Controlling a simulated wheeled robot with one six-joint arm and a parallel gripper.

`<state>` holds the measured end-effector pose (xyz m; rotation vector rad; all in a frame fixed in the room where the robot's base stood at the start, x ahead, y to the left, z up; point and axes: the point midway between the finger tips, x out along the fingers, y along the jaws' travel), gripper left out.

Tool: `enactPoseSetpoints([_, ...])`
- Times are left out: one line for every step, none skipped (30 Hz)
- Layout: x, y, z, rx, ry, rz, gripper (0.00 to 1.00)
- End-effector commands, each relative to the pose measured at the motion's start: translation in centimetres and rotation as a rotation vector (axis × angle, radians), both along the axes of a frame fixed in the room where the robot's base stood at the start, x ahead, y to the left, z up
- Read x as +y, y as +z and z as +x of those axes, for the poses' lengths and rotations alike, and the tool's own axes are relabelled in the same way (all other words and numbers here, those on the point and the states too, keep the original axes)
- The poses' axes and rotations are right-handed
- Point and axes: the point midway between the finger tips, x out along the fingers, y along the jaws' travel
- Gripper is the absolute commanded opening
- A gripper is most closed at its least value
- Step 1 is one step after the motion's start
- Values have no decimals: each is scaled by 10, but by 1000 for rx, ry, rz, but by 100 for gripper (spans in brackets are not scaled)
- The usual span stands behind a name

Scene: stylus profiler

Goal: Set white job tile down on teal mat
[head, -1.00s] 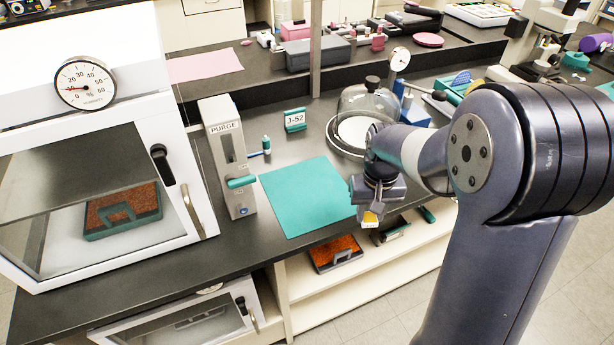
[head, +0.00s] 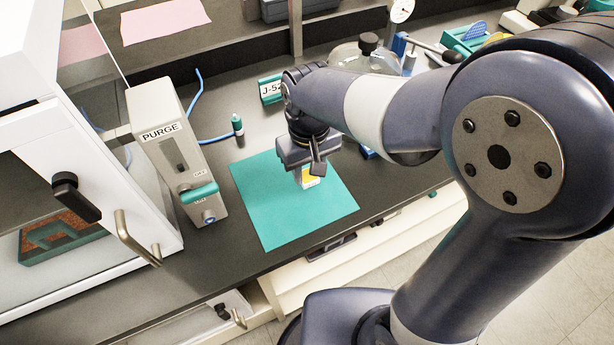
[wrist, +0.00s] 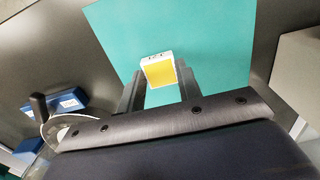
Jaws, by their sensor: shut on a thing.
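The white job tile (head: 310,182) has a yellow face and is held in my gripper (head: 309,168). The tile shows between the two fingers in the wrist view (wrist: 159,70), its yellow face toward the camera. My gripper is shut on it. The teal mat (head: 277,220) lies flat on the dark bench, and the gripper and tile are over its right part in the head view. The mat also fills the middle of the wrist view (wrist: 215,45). Whether the tile touches the mat cannot be told.
The PURGE box (head: 176,150) stands left of the mat, with a small teal-capped bottle (head: 237,125) behind the mat. The J-52 sign (head: 270,89) and a glass dome (head: 367,55) are behind the arm. A white cabinet (head: 85,125) stands at left. The mat's front is clear.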

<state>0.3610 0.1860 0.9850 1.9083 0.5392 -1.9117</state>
Motion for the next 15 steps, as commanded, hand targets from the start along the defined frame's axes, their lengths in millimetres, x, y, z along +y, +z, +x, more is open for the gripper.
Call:
enactPoseSetpoints([0, -5, 0, 1, 0, -1, 0])
enactPoseSetpoints([0, -8, 0, 2, 0, -1, 0])
enactPoseSetpoints([0, -14, 0, 3, 0, -2, 0])
enactPoseSetpoints([-1, -19, -1, 4, 0, -3, 0])
enactPoseSetpoints([-1, -24, -1, 3, 0, -2, 0])
enactPoseSetpoints([0, -29, 0, 3, -1, -2, 0])
enactPoseSetpoints([0, -33, 0, 2, -1, -1, 0])
enactPoseSetpoints([0, -35, 0, 2, -1, -1, 0])
enactPoseSetpoints([0, -38, 0, 2, -1, -1, 0])
enactPoseSetpoints([0, -39, 0, 0, -1, 0, 0])
enactPoseSetpoints([0, -39, 0, -1, -1, 1, 0])
enactPoseSetpoints([0, -39, 0, -2, -1, 1, 0])
enactPoseSetpoints([0, -39, 0, -2, -1, 1, 0])
enactPoseSetpoints([0, -39, 0, -2, -1, 1, 0])
enactPoseSetpoints([0, -39, 0, -2, -1, 1, 0])
